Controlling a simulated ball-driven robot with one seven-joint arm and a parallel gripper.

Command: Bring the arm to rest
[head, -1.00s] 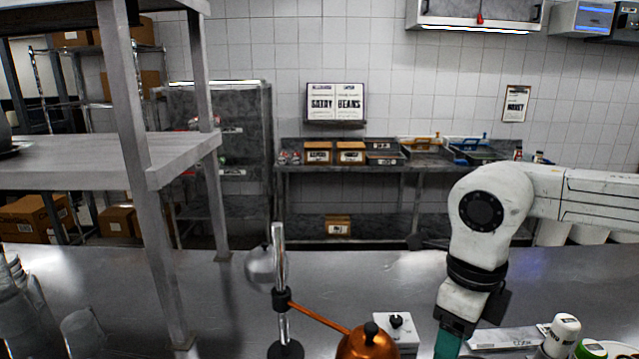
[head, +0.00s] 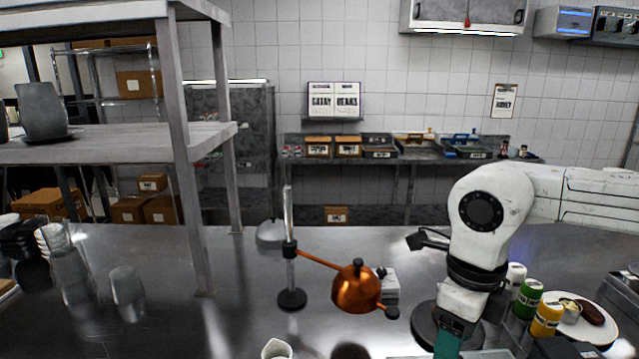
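My white arm (head: 489,215) comes in from the right edge and bends down at a round joint over the steel counter (head: 400,255). Below the dark wrist ring, the teal part of my gripper (head: 449,341) reaches the bottom edge of the head view. The fingers are out of frame, so I cannot tell whether they are open or hold anything.
Green (head: 527,298) and yellow (head: 546,318) bottles and a plate (head: 602,325) lie to the right. Glasses (head: 127,288) and a shelf unit (head: 192,150) stand left.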

